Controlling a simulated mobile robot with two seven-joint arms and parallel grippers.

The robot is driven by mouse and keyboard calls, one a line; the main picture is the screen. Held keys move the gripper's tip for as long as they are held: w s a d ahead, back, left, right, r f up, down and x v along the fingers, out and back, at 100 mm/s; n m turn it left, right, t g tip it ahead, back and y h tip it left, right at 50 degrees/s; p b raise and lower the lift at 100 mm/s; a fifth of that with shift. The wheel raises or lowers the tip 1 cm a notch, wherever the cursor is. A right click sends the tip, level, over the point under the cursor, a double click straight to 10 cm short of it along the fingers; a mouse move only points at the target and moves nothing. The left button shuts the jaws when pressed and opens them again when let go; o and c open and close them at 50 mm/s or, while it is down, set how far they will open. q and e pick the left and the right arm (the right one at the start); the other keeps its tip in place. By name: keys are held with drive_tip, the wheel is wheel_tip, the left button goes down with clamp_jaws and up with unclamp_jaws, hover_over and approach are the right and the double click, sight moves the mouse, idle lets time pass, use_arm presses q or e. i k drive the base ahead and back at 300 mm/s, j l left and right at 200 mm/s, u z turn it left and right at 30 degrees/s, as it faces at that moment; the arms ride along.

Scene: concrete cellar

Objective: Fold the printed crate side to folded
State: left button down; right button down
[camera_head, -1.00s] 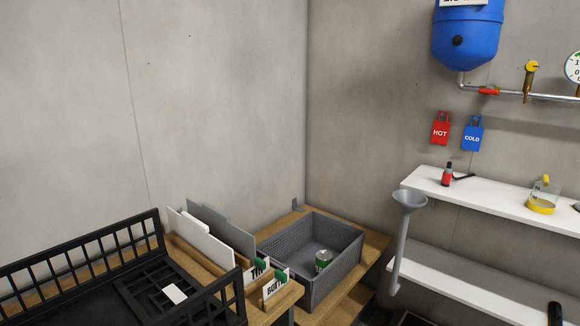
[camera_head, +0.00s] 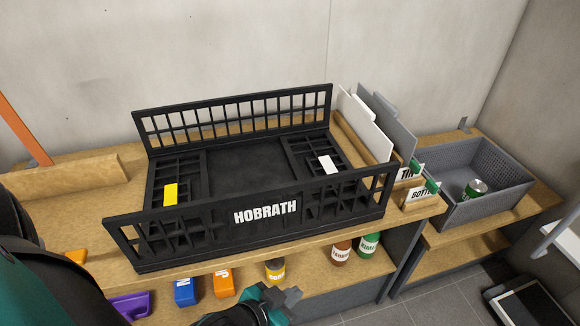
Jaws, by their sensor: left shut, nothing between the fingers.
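The black crate (camera_head: 255,165) stands on the wooden bench top. Its printed side (camera_head: 265,210), lettered HOBRATH in white, is the near long side and stands upright. The far long side (camera_head: 240,118) also stands upright. The two short end panels lie flat inside, one with a yellow tag (camera_head: 170,194), the other with a white tag (camera_head: 327,164). My left gripper (camera_head: 288,298) is shut and empty at the bottom of the view, nearer than the crate and apart from the printed side. My right gripper is not in view.
Wooden file holder (camera_head: 358,146) with cards stands close right of the crate; beyond it is a grey bin (camera_head: 488,208) holding a green can (camera_head: 475,189). Bottles and coloured blocks sit on the lower shelf (camera_head: 310,277). An orange bar (camera_head: 22,130) rises at left.

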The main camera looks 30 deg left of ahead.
sight(266, 211)
drive_tip(key=k+j+u, duration=0.1)
drive_tip(key=u, duration=1)
